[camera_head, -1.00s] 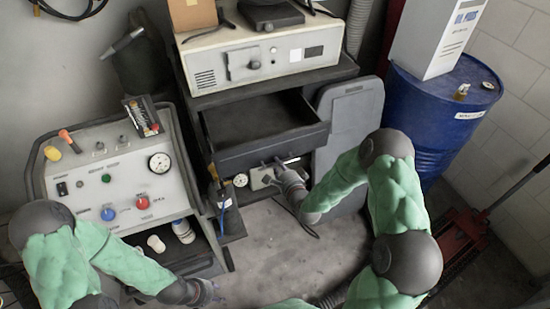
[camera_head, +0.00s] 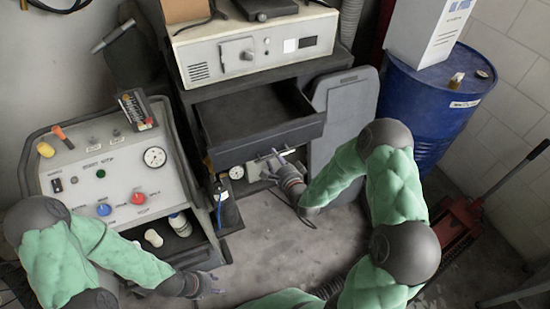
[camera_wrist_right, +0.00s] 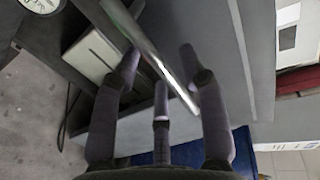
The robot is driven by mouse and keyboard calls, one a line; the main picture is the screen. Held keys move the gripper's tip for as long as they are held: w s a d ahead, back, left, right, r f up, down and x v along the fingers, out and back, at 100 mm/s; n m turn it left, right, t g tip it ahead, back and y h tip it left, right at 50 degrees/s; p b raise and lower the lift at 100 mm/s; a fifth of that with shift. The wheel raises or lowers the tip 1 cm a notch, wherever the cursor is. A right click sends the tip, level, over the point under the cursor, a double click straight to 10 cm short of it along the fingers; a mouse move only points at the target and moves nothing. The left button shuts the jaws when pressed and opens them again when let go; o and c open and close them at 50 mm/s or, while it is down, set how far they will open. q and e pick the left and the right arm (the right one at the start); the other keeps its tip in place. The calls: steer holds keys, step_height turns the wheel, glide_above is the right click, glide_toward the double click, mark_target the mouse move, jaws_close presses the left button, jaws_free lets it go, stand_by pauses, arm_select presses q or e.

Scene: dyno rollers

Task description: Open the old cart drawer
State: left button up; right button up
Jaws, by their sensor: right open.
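The cart drawer (camera_head: 268,139) stands pulled out under the cart's top, its empty dark inside (camera_head: 250,108) showing in the head view. My right gripper (camera_head: 270,160) is at the lower edge of the drawer front. In the right wrist view my right gripper (camera_wrist_right: 160,75) is open, and a shiny metal bar (camera_wrist_right: 152,58), which looks like the drawer's handle, runs slantwise between its spread fingers. I cannot tell whether the fingers touch the bar. My left gripper (camera_head: 205,284) hangs low over the floor, away from the drawer; its fingers are too small to read.
A grey control console (camera_head: 120,180) with a gauge stands left of the cart. A grey panel (camera_head: 340,105) leans at the cart's right, and a blue drum (camera_head: 430,110) stands beyond it. A red jack (camera_head: 465,225) is on the right.

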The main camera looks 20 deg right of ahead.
steer(key=s+r, duration=0.2)
steer(key=s, duration=0.8)
steer(key=shift+s+d, duration=0.15)
steer(key=shift+s, duration=0.15)
steer(key=s+a+f+n+g+y, duration=0.1)
steer(key=s+a+f+n+g, duration=0.35)
steer(key=f, duration=0.45)
steer(key=s+a+f+n+g+y, duration=0.2)
steer(key=s+a+f+n+g, duration=0.3)
steer(key=f, duration=0.4)
steer(key=s+a+f+n+g, duration=0.4)
steer(key=s+a+n+g, duration=0.1)
steer(key=s+g, duration=0.1)
steer(key=shift+s+n, duration=0.35)
steer(key=shift+s, duration=0.55)
